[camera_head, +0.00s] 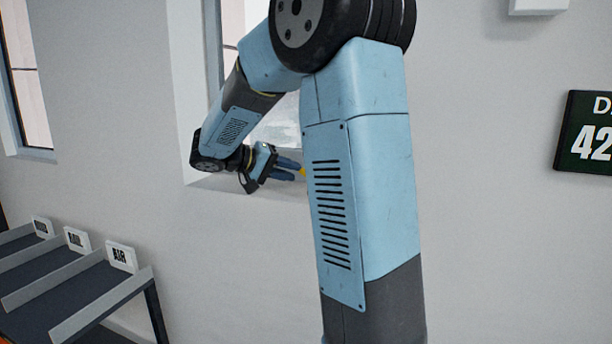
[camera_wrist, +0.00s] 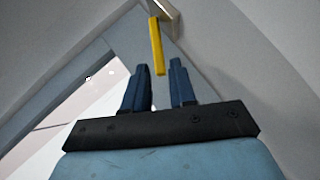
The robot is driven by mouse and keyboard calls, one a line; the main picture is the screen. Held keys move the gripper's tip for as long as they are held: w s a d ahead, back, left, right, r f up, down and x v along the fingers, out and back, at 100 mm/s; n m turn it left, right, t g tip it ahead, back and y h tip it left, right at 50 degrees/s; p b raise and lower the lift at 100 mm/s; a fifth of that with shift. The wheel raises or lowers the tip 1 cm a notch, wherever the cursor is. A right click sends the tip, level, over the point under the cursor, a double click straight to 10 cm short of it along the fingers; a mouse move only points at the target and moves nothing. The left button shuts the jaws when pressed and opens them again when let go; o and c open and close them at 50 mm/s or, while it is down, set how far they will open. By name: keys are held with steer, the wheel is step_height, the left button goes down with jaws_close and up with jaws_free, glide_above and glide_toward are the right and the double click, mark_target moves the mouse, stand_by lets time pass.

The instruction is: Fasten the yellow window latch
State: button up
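The yellow window latch (camera_wrist: 157,47) is a narrow yellow bar in the wrist view, hanging from a pale mount (camera_wrist: 168,14) at the window frame. Its free end points toward my gripper (camera_wrist: 160,75). The two blue fingers are apart, with the latch's free end just ahead of and between their tips; I cannot tell whether they touch it.
The window frame (camera_head: 213,45) sits in a deep recess of the grey wall (camera_head: 120,110). Labelled conveyor lanes (camera_head: 75,280) stand at the lower left. A dark number sign (camera_head: 590,132) hangs on the wall at the right. A second window (camera_head: 25,85) is at the far left.

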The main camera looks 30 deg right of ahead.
mark_target(303, 175)
steer(key=shift+x, duration=2.65)
jaws_close()
